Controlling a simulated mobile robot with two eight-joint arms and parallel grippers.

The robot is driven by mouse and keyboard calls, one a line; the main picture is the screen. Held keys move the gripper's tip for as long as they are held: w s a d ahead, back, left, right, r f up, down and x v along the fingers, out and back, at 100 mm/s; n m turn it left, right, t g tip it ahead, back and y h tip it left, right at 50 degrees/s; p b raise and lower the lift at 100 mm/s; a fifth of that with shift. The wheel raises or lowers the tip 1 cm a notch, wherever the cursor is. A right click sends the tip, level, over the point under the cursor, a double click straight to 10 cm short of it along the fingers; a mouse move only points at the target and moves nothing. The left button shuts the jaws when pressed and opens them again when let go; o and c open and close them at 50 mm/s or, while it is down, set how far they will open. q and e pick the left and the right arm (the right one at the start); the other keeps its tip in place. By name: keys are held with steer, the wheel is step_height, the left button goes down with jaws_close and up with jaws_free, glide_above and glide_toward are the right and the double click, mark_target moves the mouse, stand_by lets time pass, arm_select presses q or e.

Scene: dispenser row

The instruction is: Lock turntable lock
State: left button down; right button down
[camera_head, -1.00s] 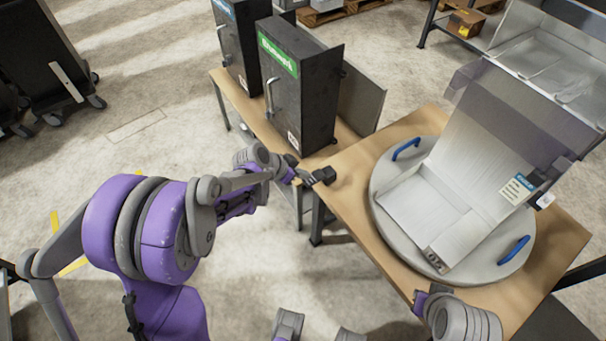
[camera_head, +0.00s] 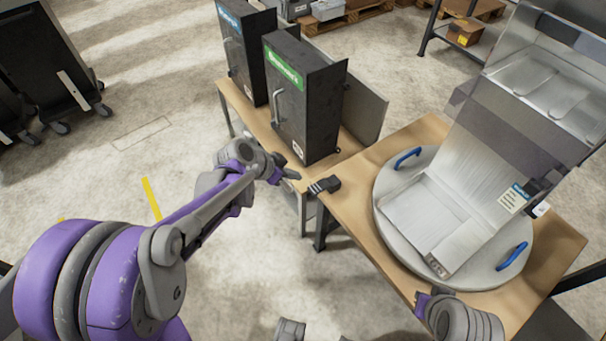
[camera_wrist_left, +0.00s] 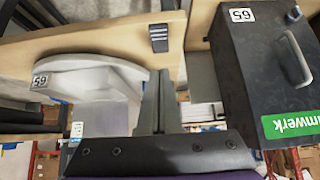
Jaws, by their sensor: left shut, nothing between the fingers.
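The turntable (camera_head: 388,222) is a round grey plate with blue handles on the wooden table. It carries a white metal tray piece (camera_head: 440,215). A small black block with pale stripes (camera_head: 325,185), likely the turntable lock, sits at the table's left edge. It also shows in the left wrist view (camera_wrist_left: 159,38). My left gripper (camera_head: 290,176) is shut and empty, just left of the block and apart from it. Its closed fingers also show in the left wrist view (camera_wrist_left: 160,85), below the block. I cannot tell the lock's state.
Two black dispenser boxes stand behind on another table, the nearer one (camera_head: 305,100) with a green label. A clear-fronted bin (camera_head: 545,90) rises at the back right. Part of my right arm (camera_head: 460,318) is by the table's front edge. Open floor lies left.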

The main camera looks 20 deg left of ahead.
arm_select(q)
steer(key=shift+v, duration=1.2)
steer(key=shift+s+a+f, duration=0.1)
steer(key=shift+a, duration=0.05)
steer(key=s+d+r+n+y+p, duration=0.1)
steer(key=s+r+n+y+p, duration=0.1)
steer(key=s, duration=0.7)
steer(key=s+d+r+n+g+y+p, duration=0.1)
steer(key=s+r+n+y+p, duration=0.2)
steer(key=s, duration=0.7)
step_height(320, 180, up, 4)
steer(key=n+p, duration=0.2)
steer(key=shift+s+n, duration=0.2)
steer(key=shift+n, duration=0.1)
steer(key=shift+d+r, duration=0.1)
steer(key=shift+d, duration=0.2)
